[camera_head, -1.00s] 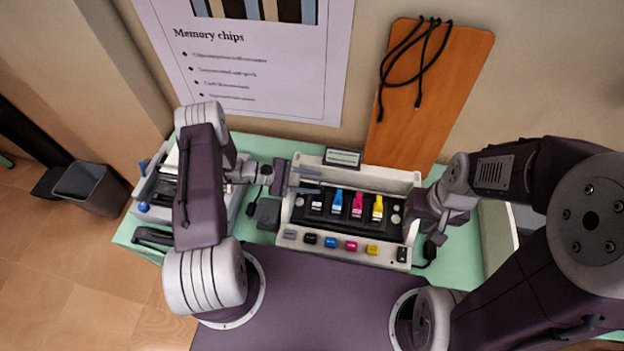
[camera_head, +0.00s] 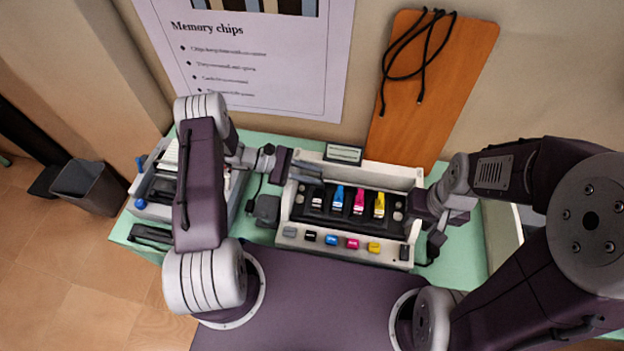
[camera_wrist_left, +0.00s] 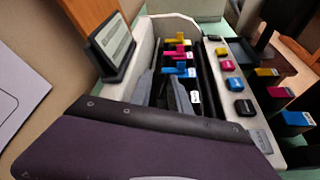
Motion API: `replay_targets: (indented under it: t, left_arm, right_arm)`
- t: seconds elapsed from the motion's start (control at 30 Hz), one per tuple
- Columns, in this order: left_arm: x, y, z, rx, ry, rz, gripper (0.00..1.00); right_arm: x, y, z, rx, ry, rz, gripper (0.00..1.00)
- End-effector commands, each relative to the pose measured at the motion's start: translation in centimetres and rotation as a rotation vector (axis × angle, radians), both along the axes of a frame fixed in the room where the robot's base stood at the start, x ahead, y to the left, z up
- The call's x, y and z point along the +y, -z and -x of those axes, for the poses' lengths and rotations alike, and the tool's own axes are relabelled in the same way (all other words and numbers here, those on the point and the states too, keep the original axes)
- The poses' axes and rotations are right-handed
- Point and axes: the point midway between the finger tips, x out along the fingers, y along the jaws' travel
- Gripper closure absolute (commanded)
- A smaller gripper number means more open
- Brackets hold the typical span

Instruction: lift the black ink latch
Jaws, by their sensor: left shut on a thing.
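The ink carriage is a cream box (camera_head: 286,230) with a dark bay. Along it stand the black ink latch (camera_head: 317,201), with a white label, then the cyan (camera_head: 338,198), magenta (camera_head: 359,202) and yellow (camera_head: 379,205) latches. My left gripper (camera_head: 312,184) reaches in from the left, its fingers low at the black latch and shut on it. In the left wrist view my fingers (camera_wrist_left: 163,90) largely hide that latch; the cyan latch (camera_wrist_left: 180,72) is just beyond. My right gripper (camera_head: 425,204) is at the box's right end; its fingertips are hard to make out.
Coloured buttons (camera_head: 331,240) line the front of the box. A small sign (camera_head: 343,154) stands behind it, and an orange board (camera_head: 420,100) leans on the wall. Another device (camera_head: 153,190) sits at the left of the green table (camera_head: 130,232).

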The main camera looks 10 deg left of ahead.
Motion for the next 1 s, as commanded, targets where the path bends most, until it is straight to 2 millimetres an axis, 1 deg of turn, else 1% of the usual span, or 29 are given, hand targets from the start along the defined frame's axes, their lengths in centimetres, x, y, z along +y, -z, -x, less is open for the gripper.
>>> replay_targets:
  t: [0.03,0.1,0.5,0.73,1.0]
  left_arm:
    - [0.0,0.2,-0.5,0.027,-0.001,0.002,1.00]
    - [0.0,0.2,-0.8,0.087,-0.002,0.002,1.00]
    - [0.0,0.3,-2.2,0.370,-0.005,0.004,1.00]
    - [0.0,0.3,-2.7,0.460,-0.006,0.005,1.00]
    - [0.0,0.2,-2.8,0.498,-0.007,0.005,1.00]
  right_arm:
    - [0.0,0.9,0.0,0.000,0.000,0.000,0.64]
    - [0.0,1.5,0.0,0.000,0.000,0.000,0.64]
    - [0.0,4.4,0.0,0.000,0.000,0.000,0.64]
    - [0.0,5.3,0.0,0.000,0.000,0.000,0.64]
    - [0.0,5.5,0.0,0.000,0.000,0.000,0.64]
